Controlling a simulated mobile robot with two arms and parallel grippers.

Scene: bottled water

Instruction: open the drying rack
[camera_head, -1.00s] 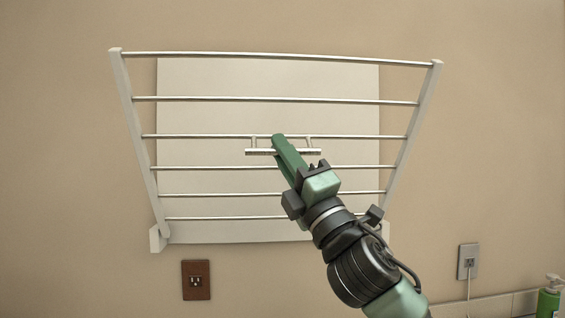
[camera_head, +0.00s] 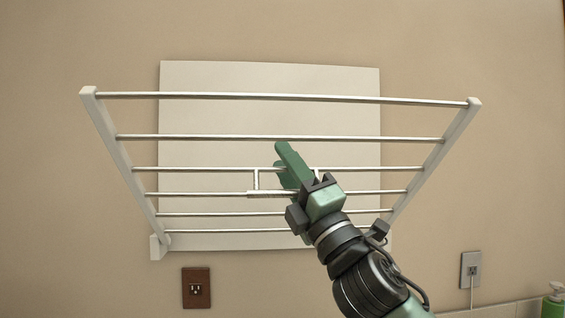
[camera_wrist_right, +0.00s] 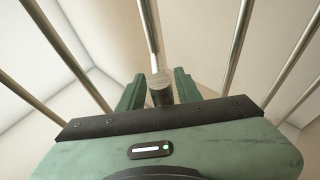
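The drying rack has a white back panel (camera_head: 220,80) on the wall and a hinged frame (camera_head: 114,142) with metal rods. The frame is tilted outward, its top away from the wall. A metal handle (camera_head: 262,194) sits at the middle of the frame. My right gripper (camera_head: 283,160) is at the handle, its green fingers apart. In the right wrist view the handle bar (camera_wrist_right: 160,88) lies between the fingers, with a small gap on each side. The right part of the handle is hidden behind my gripper in the head view. My left gripper is not in view.
A brown outlet (camera_head: 196,288) is on the wall below the rack. A grey outlet with a plugged-in cord (camera_head: 470,269) is at the lower right. A green bottle (camera_head: 554,300) stands at the right edge. The wall beside the rack is clear.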

